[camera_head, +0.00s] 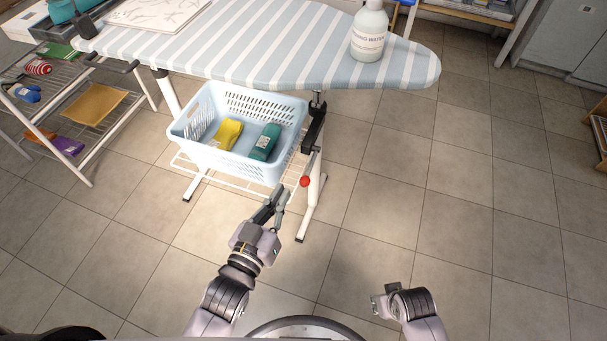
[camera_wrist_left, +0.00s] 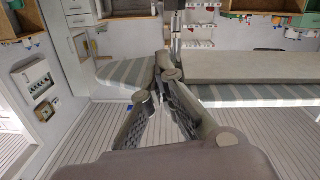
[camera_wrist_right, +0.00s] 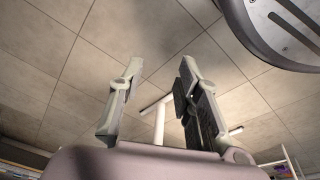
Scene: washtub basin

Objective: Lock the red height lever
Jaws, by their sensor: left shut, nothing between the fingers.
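The red height lever is a grey rod with a red ball knob (camera_head: 305,181), hanging from a black bracket (camera_head: 314,125) on the ironing board's front leg. It angles down, with the knob beside the white leg. My left gripper (camera_head: 279,194) is shut and empty, just left of and slightly below the knob, with a small gap in the head view. In the left wrist view its fingers (camera_wrist_left: 168,72) point at the striped board, and I cannot make out the knob there. My right gripper (camera_wrist_right: 160,75) is open and empty, low over the floor at right.
The striped ironing board (camera_head: 270,45) carries a white bottle (camera_head: 369,30). A light blue basket (camera_head: 215,157) with a yellow and a teal item sits on the rack below, left of the lever. A shelf cart (camera_head: 75,125) stands left. The floor at right is clear.

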